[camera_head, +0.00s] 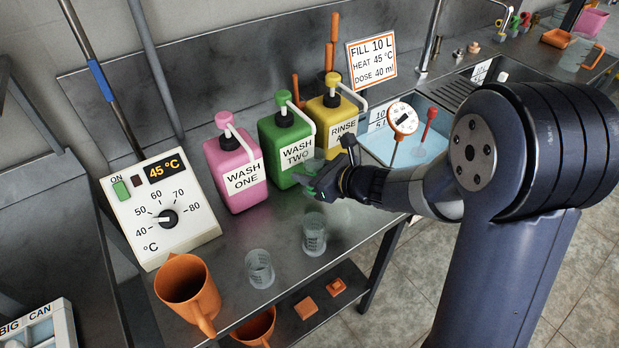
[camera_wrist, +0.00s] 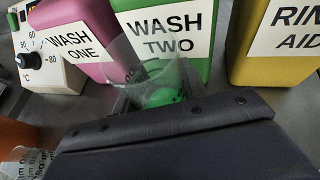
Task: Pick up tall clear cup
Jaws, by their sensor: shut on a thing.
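My gripper (camera_head: 311,187) is above the steel counter, in front of the green WASH TWO bottle. In the wrist view a clear cup (camera_wrist: 148,82) with a wide rim stands between the jaws, and green shows through it. My gripper is shut on this cup. In the head view the held cup is hard to make out against the bottle and fingers. Two more clear cups with markings stand on the counter below my gripper, a slim one (camera_head: 314,236) and a lower one (camera_head: 260,268). One marked cup (camera_wrist: 25,163) shows at the wrist view's lower left.
Pink (camera_head: 236,168), green (camera_head: 286,138) and yellow (camera_head: 335,115) pump bottles line the back. An orange jug (camera_head: 186,283) stands front left, beside the dial box (camera_head: 160,205). A water-filled sink (camera_head: 425,140) is to the right. The counter's front edge is close.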

